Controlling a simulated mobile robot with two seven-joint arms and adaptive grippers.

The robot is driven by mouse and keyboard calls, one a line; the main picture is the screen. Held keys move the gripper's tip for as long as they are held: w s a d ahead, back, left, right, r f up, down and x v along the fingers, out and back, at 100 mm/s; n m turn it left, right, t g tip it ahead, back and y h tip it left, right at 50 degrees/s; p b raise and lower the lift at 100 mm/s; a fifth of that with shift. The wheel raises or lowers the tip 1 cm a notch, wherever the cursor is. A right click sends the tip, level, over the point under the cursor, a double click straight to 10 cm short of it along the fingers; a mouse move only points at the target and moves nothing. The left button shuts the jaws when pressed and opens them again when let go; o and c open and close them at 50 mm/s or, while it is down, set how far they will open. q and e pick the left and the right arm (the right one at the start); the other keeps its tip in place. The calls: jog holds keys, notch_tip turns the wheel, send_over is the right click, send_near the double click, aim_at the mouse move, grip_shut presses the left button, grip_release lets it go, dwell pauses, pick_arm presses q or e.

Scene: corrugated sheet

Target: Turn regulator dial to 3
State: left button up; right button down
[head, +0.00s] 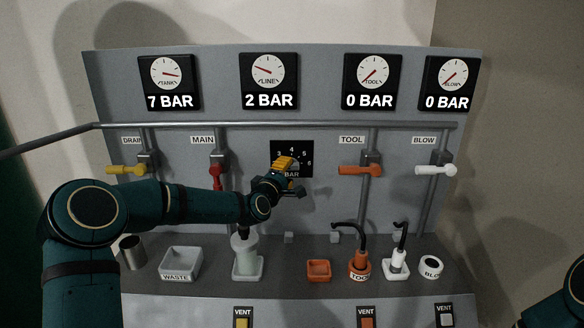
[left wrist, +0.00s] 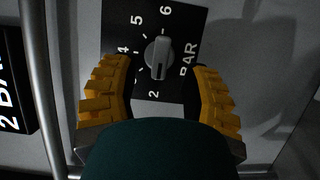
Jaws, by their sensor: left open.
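The regulator dial is a grey knob (left wrist: 158,57) on a black plate (left wrist: 190,25) marked 2, 4, 5, 6 and BAR in the left wrist view. The knob's long grip lies upright in that view, its lower end toward the 2. In the head view the plate (head: 305,148) shows 3 to 6, and my gripper covers the knob. My left gripper (head: 288,176) is open, its yellow-padded fingers (left wrist: 160,92) on either side of the knob with gaps. My right gripper is out of view.
The LINE gauge (head: 268,72) reads 2 BAR; the TANK gauge (head: 168,75) reads 7 BAR. A horizontal pipe (head: 320,125) runs above the dial. A red MAIN valve handle (head: 216,172) and orange TOOL handle (head: 360,170) flank it. Cups and hoses stand on the shelf below.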

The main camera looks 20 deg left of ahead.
aim_at(290, 169)
pick_arm(q)
jog(key=shift+w+d, duration=0.15)
jog(key=shift+w, duration=0.9)
jog(key=shift+w+d, duration=0.1)
jog(key=shift+w, duration=0.95)
grip_shut()
